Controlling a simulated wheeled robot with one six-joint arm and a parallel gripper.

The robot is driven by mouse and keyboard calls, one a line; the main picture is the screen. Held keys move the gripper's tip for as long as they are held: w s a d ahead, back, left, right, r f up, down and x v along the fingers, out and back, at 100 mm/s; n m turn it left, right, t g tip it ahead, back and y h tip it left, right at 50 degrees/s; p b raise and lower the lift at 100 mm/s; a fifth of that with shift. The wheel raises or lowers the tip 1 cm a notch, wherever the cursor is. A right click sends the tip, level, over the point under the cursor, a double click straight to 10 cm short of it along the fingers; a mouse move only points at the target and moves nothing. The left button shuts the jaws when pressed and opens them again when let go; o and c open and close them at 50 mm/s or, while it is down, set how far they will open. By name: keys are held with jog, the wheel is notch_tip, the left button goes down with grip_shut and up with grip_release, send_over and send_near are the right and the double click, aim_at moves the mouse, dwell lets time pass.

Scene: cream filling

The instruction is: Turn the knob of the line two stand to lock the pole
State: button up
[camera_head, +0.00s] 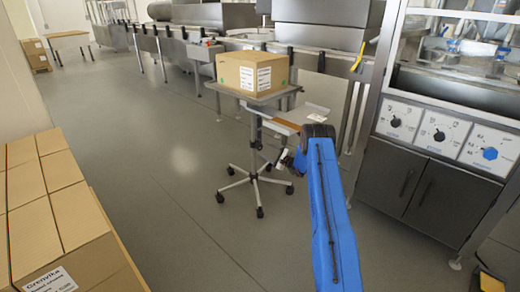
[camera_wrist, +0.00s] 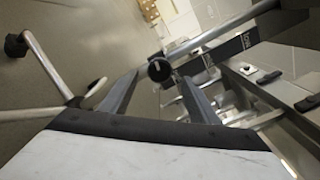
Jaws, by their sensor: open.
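The line two stand is a wheeled stand with a grey pole (camera_head: 254,135) and a flat top plate (camera_head: 232,92). My gripper (camera_wrist: 158,80) is open, its two dark fingers apart. A round dark knob (camera_wrist: 159,69) shows between the fingertips in the wrist view, in front of the silver pole (camera_wrist: 215,33). I cannot tell whether the fingers touch it. A dark part with small white lettering (camera_wrist: 246,41) lies just right of the knob. In the head view my gripper (camera_head: 284,160) is small beside the pole, and the knob cannot be made out.
A labelled cardboard box (camera_head: 252,72) sits on the stand's top plate. The stand's castered base (camera_head: 254,181) spreads below. A control cabinet (camera_head: 428,190) with dials stands at right, a conveyor line behind, and stacked cartons (camera_head: 50,215) at left. The floor between is clear.

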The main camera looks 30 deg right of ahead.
aim_at(261, 148)
jog(key=x, duration=0.6)
jog(key=shift+w+a, duration=0.15)
jog(key=shift+w, duration=0.15)
jog(key=c, duration=1.1)
